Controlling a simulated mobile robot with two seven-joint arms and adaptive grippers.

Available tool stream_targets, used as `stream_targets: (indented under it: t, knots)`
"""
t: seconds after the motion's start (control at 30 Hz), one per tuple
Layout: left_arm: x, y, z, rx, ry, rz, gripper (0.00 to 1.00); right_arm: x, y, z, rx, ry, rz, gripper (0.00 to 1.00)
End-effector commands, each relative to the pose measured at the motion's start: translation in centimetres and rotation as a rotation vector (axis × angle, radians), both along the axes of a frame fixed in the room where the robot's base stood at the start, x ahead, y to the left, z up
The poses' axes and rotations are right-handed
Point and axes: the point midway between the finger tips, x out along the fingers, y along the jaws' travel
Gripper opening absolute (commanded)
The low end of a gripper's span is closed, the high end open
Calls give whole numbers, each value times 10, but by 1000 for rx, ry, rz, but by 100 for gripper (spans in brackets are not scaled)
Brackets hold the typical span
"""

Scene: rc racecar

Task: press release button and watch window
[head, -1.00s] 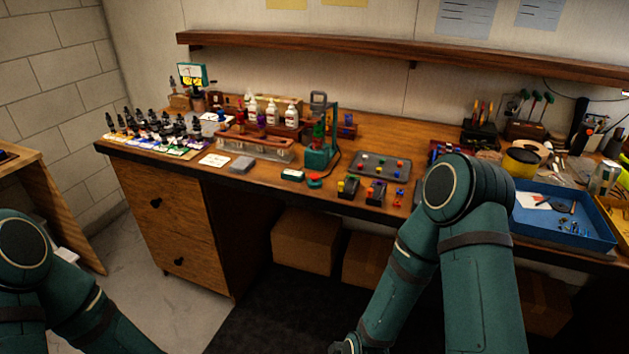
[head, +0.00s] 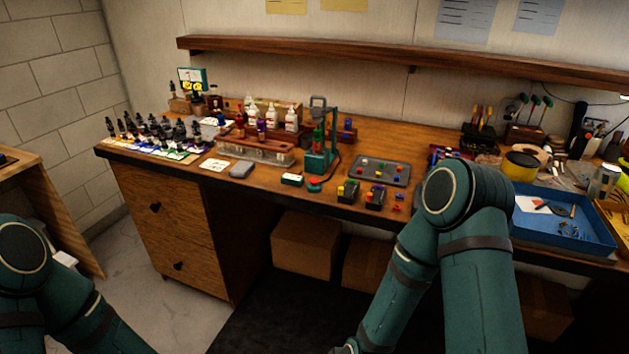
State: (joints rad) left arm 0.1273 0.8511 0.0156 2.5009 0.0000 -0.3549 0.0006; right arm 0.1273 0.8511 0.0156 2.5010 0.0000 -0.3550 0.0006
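A teal stand (head: 322,150) with a grey top and a green bottle-like part in it stands mid-bench in the head view. A red round button (head: 314,182) sits at its front on the bench; it looks like the release button. A small box with a pale window-like face (head: 291,179) lies just left of it. It is too small to read. My two arms come in at the lower left and lower right, well short of the button. Both grippers are out of the picture below.
A rack (head: 262,153) with bottles stands left of the stand. A grey tray (head: 379,170) with coloured pieces and small blocks (head: 347,191) lie to its right. A blue bin (head: 567,240) is at far right. A shelf (head: 400,62) runs above the bench.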

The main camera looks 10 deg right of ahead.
Motion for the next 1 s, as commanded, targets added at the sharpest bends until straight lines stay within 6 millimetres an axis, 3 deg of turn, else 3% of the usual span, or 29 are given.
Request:
stream_targets:
  t: [0.07,0.1,0.2,1.0]
  knots:
    - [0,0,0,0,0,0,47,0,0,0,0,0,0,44]
    - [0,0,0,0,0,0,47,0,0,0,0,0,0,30]
    - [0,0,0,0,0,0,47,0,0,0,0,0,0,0]
    - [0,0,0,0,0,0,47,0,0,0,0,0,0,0]
